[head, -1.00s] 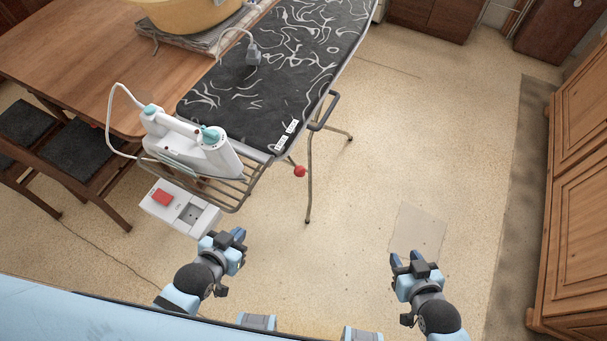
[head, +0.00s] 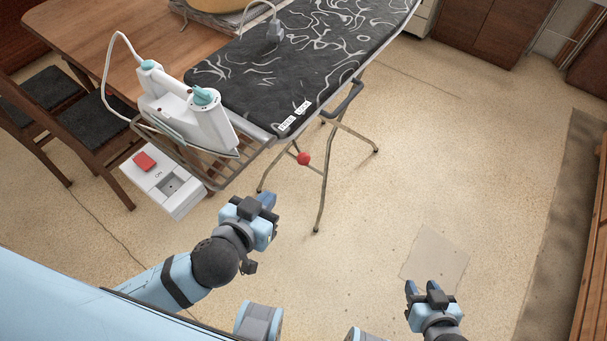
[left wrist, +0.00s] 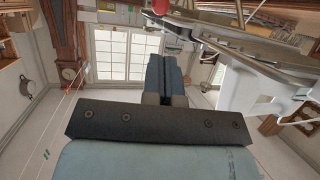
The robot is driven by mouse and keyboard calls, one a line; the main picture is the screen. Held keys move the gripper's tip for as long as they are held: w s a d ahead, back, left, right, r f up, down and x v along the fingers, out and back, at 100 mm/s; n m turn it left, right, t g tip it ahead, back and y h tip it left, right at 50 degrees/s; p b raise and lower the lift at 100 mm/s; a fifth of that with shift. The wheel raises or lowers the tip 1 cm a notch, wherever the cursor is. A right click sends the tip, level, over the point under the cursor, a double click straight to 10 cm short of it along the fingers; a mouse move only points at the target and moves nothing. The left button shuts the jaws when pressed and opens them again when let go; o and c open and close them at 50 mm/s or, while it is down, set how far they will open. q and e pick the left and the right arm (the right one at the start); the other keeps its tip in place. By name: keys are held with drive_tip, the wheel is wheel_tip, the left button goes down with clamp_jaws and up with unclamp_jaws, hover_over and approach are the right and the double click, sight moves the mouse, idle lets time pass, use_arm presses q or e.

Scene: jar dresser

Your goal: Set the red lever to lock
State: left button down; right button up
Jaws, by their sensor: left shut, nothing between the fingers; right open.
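The red lever knob (head: 303,158) sits on a thin rod under the near end of the ironing board (head: 300,60), by the folding legs. It also shows at the top of the left wrist view (left wrist: 161,6), beyond the fingertips. Two small white labels (head: 294,116) are on the board's edge above it; their text is too small to read surely. My left gripper (head: 268,203) is shut and empty, below and left of the knob, apart from it. My right gripper (head: 422,289) is open and empty at the lower right, far from the knob.
A white iron (head: 190,110) stands on the wire rack (head: 215,170) at the board's near end. A white box with a red switch (head: 163,184) hangs beside the rack, near my left arm. A wooden table (head: 90,40) and chairs stand left. Floor right of the board is clear.

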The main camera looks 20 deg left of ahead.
sight(306, 163)
use_arm(q)
drive_tip(key=shift+a, duration=0.1)
use_arm(e)
drive_tip(key=shift+a+r, duration=0.1)
drive_tip(key=shift+a, duration=0.15)
use_arm(q)
drive_tip(key=p+x, duration=0.1)
drive_tip(key=x, duration=1.2)
drive_tip(key=shift+r, duration=0.1)
drive_tip(key=shift+w+f, duration=0.25)
drive_tip(key=shift+w, duration=0.2)
use_arm(e)
drive_tip(key=shift+d+r, duration=0.1)
drive_tip(key=shift+d, duration=0.1)
drive_tip(key=shift+s, duration=0.1)
use_arm(q)
drive_tip(key=shift+d, duration=0.25)
drive_tip(key=shift+w+d+f+n+y+b, duration=0.1)
drive_tip(key=shift+w+d+n+y+b, duration=0.3)
drive_tip(key=shift+d+n+y, duration=0.25)
drive_tip(key=w+d+n+y+b, duration=0.1)
drive_tip(key=w+d+y, duration=0.1)
drive_tip(key=w+d, duration=0.2)
drive_tip(key=shift+w, duration=0.25)
use_arm(e)
drive_tip(key=shift+w+d+f, duration=0.6)
drive_tip(key=shift+f, duration=0.1)
